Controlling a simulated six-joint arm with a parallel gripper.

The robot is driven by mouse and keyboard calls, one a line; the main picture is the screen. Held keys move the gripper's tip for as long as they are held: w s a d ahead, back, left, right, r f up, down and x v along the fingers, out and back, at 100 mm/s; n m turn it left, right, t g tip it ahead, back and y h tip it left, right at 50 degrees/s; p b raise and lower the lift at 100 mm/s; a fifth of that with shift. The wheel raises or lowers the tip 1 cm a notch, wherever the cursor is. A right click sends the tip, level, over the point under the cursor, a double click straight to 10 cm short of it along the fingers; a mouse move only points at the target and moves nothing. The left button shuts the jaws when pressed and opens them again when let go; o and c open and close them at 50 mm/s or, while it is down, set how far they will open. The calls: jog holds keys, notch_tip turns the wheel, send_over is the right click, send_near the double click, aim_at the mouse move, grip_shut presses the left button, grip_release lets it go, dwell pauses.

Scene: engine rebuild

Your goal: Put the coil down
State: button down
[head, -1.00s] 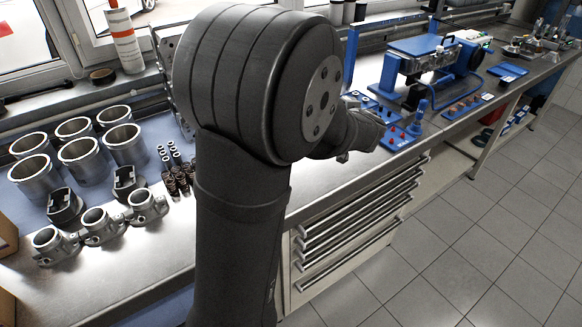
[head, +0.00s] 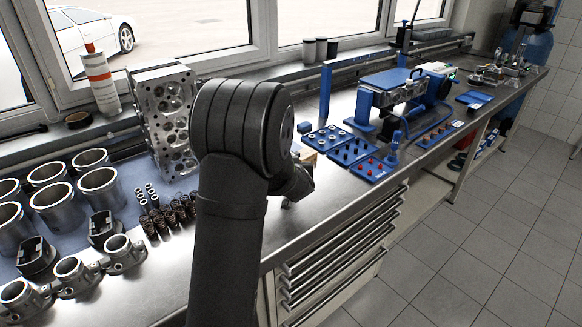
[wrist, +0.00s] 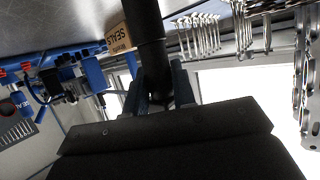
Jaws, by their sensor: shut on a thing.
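In the wrist view my gripper (wrist: 158,84) has its two dark fingers shut on a black, stick-shaped coil (wrist: 149,28). The coil runs from between the fingers to the top edge of the picture, and its far end is cut off. In the head view my arm hides most of the gripper; only a small part near the wrist shows over the bare bench. The coil cannot be made out there, so I cannot tell whether it touches the bench.
Blue trays (head: 330,137) with small parts lie to the right of my wrist. A cardboard box (wrist: 118,38) marked SEALS is beside the coil in the wrist view. A cylinder head (head: 168,120), springs (head: 168,215) and liners (head: 58,205) stand left. Bare bench lies at the front.

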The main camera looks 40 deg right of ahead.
jog(key=shift+f, duration=0.15)
jog(key=shift+f, duration=0.15)
jog(key=c, duration=1.2)
grip_release()
jog(key=shift+s+r, duration=0.1)
jog(key=shift+r, duration=0.2)
jog(key=v, duration=1.2)
jog(key=shift+f, duration=0.1)
